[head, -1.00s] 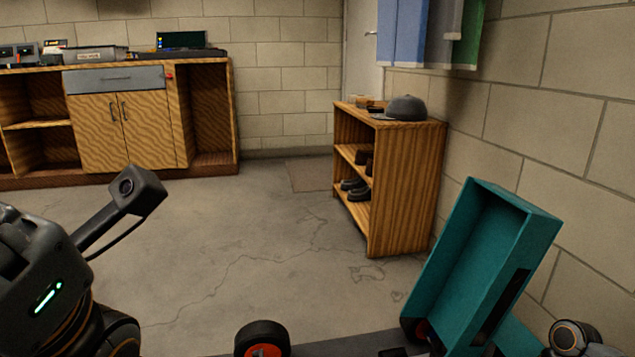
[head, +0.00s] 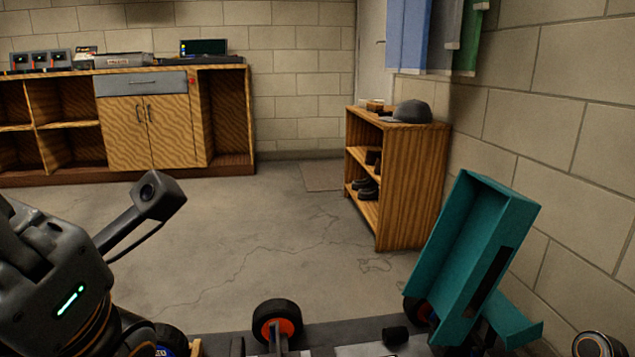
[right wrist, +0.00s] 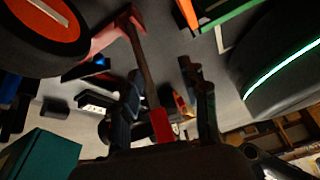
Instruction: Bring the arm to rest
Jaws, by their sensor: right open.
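My left arm (head: 75,265) comes in from the left in the head view, with a camera on a stalk. Its fingers are not visible there. My right arm (head: 597,345) shows only as a rounded joint at the bottom right corner. In the right wrist view my right gripper (right wrist: 160,78) has its two dark fingers apart. A long tool with a red end (right wrist: 158,125) appears between the fingers in the picture. I see no clear grip on it, and its distance is hard to judge.
A work surface with a black, orange-hubbed wheel (head: 277,322) and a tilted teal shell (head: 470,250) lies in front. The wooden shelf (head: 412,190) stands behind by the wall, the wooden workbench (head: 225,120) at the back left. Floor between (head: 270,215) is clear.

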